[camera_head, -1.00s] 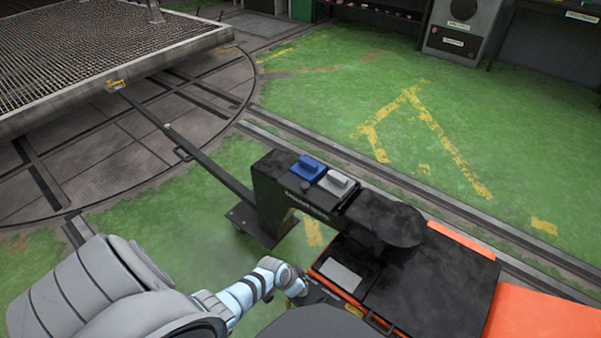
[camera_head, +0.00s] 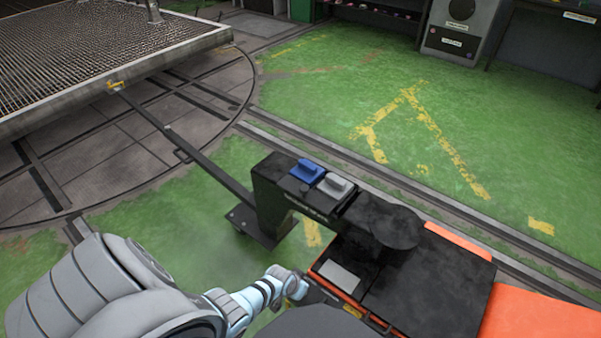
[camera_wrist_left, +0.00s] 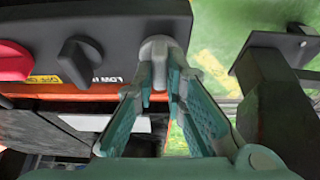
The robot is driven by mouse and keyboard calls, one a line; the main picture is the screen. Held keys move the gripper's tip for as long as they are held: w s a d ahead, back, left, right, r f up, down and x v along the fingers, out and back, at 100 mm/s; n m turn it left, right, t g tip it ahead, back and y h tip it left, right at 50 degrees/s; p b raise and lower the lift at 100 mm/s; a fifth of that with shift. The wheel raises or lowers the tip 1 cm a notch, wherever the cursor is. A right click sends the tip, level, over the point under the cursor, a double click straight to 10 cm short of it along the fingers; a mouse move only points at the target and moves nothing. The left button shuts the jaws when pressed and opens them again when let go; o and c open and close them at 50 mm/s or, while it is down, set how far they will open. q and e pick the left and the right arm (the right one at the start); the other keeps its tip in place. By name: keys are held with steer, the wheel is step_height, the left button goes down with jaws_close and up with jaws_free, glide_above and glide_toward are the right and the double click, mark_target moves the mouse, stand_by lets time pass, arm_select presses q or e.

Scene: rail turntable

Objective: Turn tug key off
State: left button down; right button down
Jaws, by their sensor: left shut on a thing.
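The orange and black tug (camera_head: 425,285) stands at the lower right of the head view. In the left wrist view its dark control panel (camera_wrist_left: 110,20) fills the top left. A grey key (camera_wrist_left: 160,50) sticks out near the panel's right end. My left gripper (camera_wrist_left: 160,78) has its two teal fingers on either side of the key's grip, shut on it. In the head view my left wrist reaches the tug's near side, and the fingertips and key are hidden there.
A black knob (camera_wrist_left: 80,62) and a red button (camera_wrist_left: 14,62) sit left of the key. A black tow arm with blue (camera_head: 307,170) and grey (camera_head: 335,185) blocks runs to the turntable deck (camera_head: 100,60). Green floor (camera_head: 330,90) is open beyond the rails.

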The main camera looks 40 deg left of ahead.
arm_select(q)
steer(key=c, duration=1.6)
jaws_free()
steer(key=shift+c, duration=0.2)
steer(key=v, duration=1.2)
